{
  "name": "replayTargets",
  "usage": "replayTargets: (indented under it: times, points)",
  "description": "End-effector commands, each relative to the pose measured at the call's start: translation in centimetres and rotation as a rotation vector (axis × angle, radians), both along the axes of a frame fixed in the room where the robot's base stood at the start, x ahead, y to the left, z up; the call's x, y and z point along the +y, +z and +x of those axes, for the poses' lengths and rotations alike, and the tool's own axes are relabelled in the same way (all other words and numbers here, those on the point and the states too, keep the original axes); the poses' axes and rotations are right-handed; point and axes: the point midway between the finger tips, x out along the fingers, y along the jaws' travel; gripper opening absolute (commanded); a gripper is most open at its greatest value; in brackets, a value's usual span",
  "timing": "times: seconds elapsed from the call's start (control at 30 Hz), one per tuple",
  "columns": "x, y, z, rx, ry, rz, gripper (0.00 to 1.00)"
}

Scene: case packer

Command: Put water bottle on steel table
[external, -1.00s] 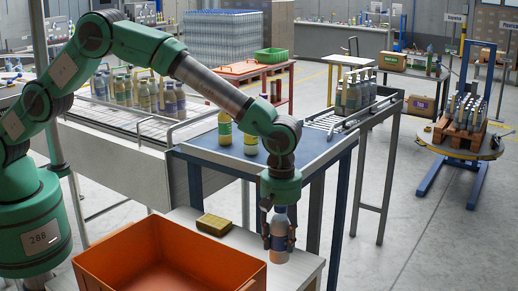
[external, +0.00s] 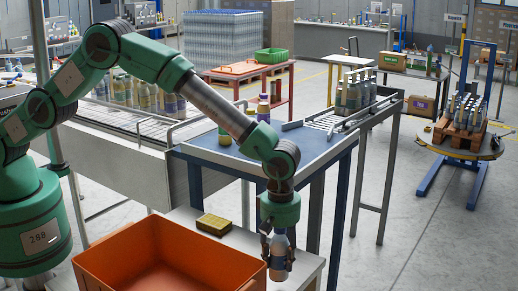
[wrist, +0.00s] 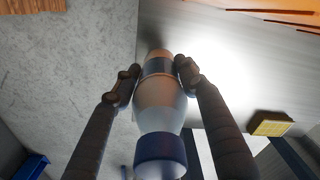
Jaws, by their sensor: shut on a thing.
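My gripper (external: 279,252) is shut on a water bottle (external: 279,265), held upright with its lower end near the right edge of the steel table (external: 307,268). In the wrist view, my gripper (wrist: 157,78) has a finger on each side of the pale bottle (wrist: 158,105), whose dark blue cap faces the camera. The shiny steel tabletop (wrist: 225,60) lies to its right and grey floor to its left. I cannot tell whether the bottle's base touches the tabletop.
A large orange crate (external: 100,268) takes up the left of the steel table. A yellow-green box (external: 214,224) sits at its back, also in the wrist view (wrist: 270,124). Behind is a blue-topped table (external: 305,147) with several bottles. Open floor lies right.

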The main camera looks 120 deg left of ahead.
Motion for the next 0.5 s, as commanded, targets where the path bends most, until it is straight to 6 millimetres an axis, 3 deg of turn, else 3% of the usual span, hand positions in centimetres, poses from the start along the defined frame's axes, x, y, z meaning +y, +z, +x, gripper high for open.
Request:
replayTargets:
  times: [0.27,0.5]
  points:
    - [0.0,-0.4,0.0,0.001,0.000,-0.001,0.07]
    - [0.0,-2.8,-0.1,0.002,0.000,-0.001,0.07]
